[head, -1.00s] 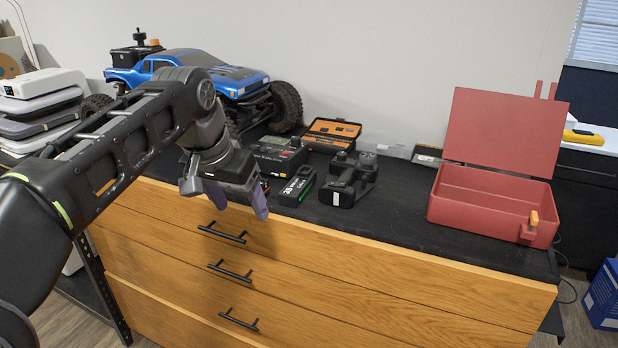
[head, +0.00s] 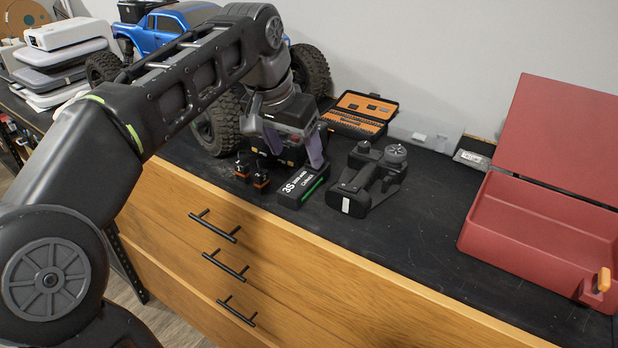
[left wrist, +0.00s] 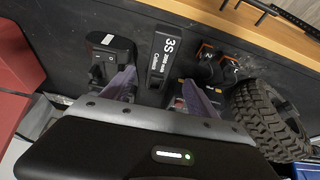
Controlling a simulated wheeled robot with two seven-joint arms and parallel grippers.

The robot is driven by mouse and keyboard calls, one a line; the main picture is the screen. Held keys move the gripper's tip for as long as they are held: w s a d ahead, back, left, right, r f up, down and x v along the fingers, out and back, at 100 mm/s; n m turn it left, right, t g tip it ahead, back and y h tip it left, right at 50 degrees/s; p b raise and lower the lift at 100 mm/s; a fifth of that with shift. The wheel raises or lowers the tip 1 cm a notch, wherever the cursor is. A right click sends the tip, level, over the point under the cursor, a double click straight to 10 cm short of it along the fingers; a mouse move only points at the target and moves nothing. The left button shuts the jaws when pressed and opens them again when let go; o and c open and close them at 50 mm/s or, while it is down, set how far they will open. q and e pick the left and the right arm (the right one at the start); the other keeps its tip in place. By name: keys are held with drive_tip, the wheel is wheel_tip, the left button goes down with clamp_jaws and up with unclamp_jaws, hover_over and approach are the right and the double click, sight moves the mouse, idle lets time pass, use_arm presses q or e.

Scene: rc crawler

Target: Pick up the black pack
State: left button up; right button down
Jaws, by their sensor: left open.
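The black pack (head: 303,186), marked 3S with a green stripe, lies on the black top of the wooden drawer cabinet. It also shows in the left wrist view (left wrist: 166,55), between the two fingers. My left gripper (head: 296,158) is open and empty, with its purple fingers above and just behind the pack. In the left wrist view the gripper (left wrist: 152,90) has one finger toward each side of the pack; contact cannot be seen. The far end of the pack is partly hidden by the gripper in the head view. My right gripper is not in view.
A black radio controller (head: 370,180) stands close to the right of the pack. Small orange-and-black parts (head: 252,172) lie close on its left. The blue crawler (head: 168,30), an orange tool case (head: 360,113) and an open red box (head: 535,225) stand around. The top between controller and red box is clear.

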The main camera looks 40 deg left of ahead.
sight(304, 176)
use_arm(q)
drive_tip(key=shift+f, duration=0.1)
drive_tip(key=shift+x, duration=1.25)
drive_tip(key=x, duration=0.5)
drive_tip(key=shift+f+p, duration=0.15)
drive_tip(key=shift+p, duration=0.2)
drive_tip(key=shift+c, duration=0.2)
clamp_jaws()
